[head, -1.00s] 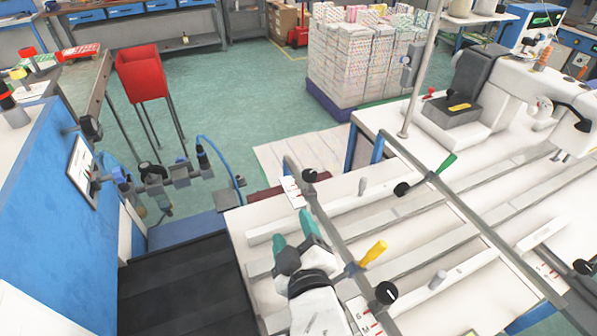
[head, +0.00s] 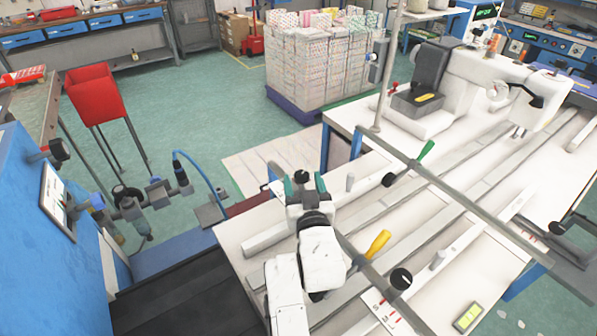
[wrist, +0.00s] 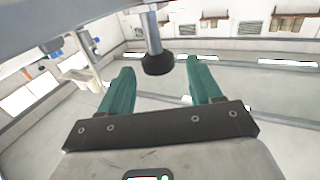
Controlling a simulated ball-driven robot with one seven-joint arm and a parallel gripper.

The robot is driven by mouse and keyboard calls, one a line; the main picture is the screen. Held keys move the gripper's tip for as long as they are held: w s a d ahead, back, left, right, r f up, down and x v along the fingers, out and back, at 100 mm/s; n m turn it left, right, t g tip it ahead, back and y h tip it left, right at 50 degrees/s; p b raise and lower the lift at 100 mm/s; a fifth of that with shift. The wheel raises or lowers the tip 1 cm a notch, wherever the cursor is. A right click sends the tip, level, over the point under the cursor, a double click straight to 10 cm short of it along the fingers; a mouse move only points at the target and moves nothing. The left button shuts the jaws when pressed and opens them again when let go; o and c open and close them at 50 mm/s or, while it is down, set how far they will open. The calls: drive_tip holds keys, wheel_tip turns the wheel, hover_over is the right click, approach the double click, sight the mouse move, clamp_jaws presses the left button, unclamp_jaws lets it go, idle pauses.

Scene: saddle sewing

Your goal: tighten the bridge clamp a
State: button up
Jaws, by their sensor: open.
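My gripper (head: 303,187) is open, its two green fingers pointing away from me at the far end of the near grey bridge bar (head: 350,250). A black round knob (head: 302,177) shows between the fingertips in the head view. In the wrist view, a black knob (wrist: 158,63) on a metal stem stands between and just past the green fingers (wrist: 155,85), apart from both. Another black knob (head: 401,279) sits at the bar's near end, and a yellow handle (head: 378,242) stands beside the bar. I cannot tell by label which is bridge clamp a.
A second bar (head: 450,195) with a black knob (head: 389,180) and green handle (head: 426,150) crosses the white table (head: 235,235) farther right. A white sewing head (head: 480,85) stands at the back. A blue cabinet (head: 60,240) is on the left.

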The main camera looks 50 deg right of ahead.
sight(302, 180)
drive_tip(key=shift+p+x, duration=0.35)
drive_tip(key=shift+x, duration=1.25)
drive_tip(key=shift+c, duration=0.4)
drive_tip(key=c, duration=0.9)
drive_tip(key=shift+o, duration=0.2)
